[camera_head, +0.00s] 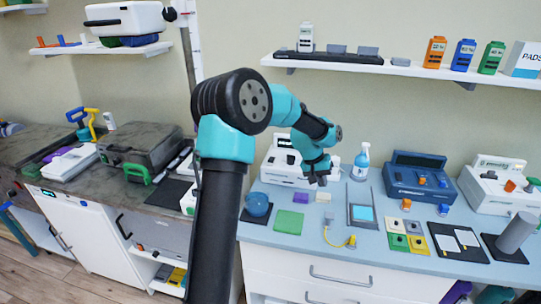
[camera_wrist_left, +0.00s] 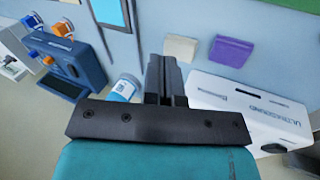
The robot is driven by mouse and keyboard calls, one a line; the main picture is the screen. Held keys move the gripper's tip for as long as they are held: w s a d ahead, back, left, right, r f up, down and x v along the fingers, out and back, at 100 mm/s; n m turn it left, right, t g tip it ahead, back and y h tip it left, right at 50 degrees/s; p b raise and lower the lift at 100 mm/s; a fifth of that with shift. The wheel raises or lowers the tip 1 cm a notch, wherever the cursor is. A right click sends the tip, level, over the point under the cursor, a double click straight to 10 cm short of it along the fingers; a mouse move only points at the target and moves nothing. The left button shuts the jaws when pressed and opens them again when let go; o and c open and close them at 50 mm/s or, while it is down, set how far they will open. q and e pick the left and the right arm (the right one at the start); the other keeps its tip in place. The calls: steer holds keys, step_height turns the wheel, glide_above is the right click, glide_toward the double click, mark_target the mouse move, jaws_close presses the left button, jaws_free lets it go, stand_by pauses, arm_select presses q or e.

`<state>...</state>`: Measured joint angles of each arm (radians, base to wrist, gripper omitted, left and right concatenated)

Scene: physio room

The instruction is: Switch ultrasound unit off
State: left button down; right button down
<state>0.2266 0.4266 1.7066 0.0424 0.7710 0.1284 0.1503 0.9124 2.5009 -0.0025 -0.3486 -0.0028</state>
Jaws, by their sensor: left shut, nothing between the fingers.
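The ultrasound unit (camera_head: 275,166) is a white box at the back of the blue-grey counter, partly hidden by my left arm in the head view. In the left wrist view the unit (camera_wrist_left: 250,108) is at the right, its top lettered ULTRASOUND. A dark round part shows at its lower edge there; I cannot tell whether it is the switch or how it is set. My left gripper (camera_head: 319,180) hangs at the unit's right side, fingers pointing down, shut and empty. In the left wrist view the closed fingers (camera_wrist_left: 164,72) are left of the unit, with no clear contact.
A purple block (camera_head: 323,197), a green pad (camera_head: 289,222) and a grey tablet-like item (camera_head: 361,194) lie in front. A shelf (camera_head: 400,70) hangs above.

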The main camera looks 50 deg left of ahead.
arm_select(q)
steer(key=w+a+r+y, duration=0.15)
steer(key=a+r, duration=0.35)
steer(key=a, duration=0.8)
step_height(320, 180, up, 7)
steer(key=n+y, duration=0.2)
steer(key=y, duration=0.2)
glide_above(271, 159)
steer(key=s+d, duration=0.1)
steer(key=s, duration=0.1)
steer(key=shift+s+d+f+g+h, duration=0.1)
steer(key=shift+s+d+g+h, duration=0.1)
steer(key=shift+g+h, duration=0.1)
steer(key=shift+f, duration=0.1)
steer(key=x, duration=0.8)
steer(key=s+x, duration=0.1)
steer(key=x, duration=0.3)
steer(key=shift+w+d+f, duration=0.1)
steer(key=shift+d+f, duration=0.1)
steer(key=shift+f, duration=0.75)
steer(key=shift+d, duration=0.15)
